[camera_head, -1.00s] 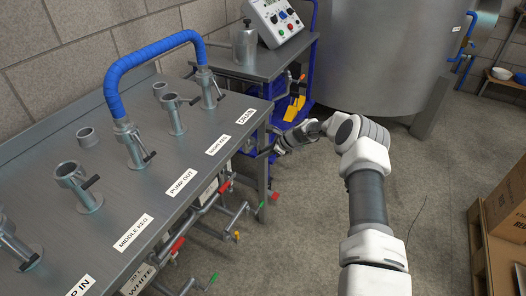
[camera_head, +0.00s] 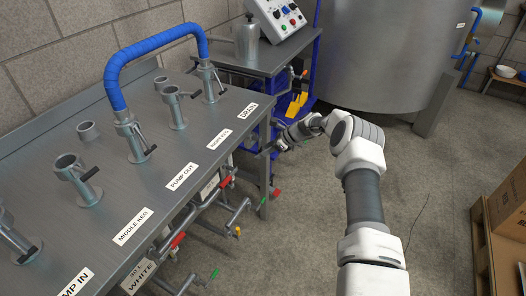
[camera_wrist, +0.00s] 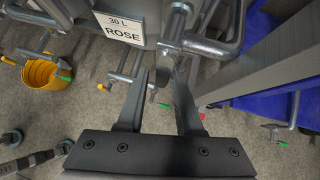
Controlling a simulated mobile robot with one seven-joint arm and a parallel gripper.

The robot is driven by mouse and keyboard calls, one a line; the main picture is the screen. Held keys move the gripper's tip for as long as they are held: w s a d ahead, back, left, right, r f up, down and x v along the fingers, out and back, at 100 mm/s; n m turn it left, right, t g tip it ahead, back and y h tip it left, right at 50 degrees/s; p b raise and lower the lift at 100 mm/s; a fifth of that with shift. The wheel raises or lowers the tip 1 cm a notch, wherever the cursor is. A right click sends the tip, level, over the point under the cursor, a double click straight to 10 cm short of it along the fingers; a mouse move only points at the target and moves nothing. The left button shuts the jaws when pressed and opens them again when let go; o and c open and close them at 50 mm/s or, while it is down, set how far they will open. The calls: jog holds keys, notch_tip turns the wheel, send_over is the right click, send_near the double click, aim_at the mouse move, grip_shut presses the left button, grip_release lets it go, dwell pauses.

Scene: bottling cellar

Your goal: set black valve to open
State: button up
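My gripper (camera_head: 280,145) is low beside the right end of the steel table (camera_head: 60,234), near the DRAIN label (camera_head: 248,109). In the wrist view my gripper (camera_wrist: 161,82) is open, its two dark fingers apart. A grey metal piece (camera_wrist: 163,76) shows between the fingertips, below the ROSE label (camera_wrist: 125,31); I cannot tell whether it is touched. No black valve can be clearly told at my gripper; it may be hidden or blend with the dark fingers.
Pipes with red, green and yellow handles run under the table. A blue hose (camera_head: 150,50) arches over it. A blue-framed cart (camera_head: 262,62) and a large steel tank (camera_head: 380,50) stand behind. A yellow bucket (camera_wrist: 42,74) is on the floor. Cardboard boxes (camera_head: 507,214) stand at right.

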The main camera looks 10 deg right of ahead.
jog(key=shift+o, duration=0.9)
jog(key=shift+w+r, duration=0.1)
jog(key=p+v, duration=0.4)
jog(key=v, duration=1.3)
jog(key=shift+d, duration=0.2)
jog(key=shift+r, duration=0.1)
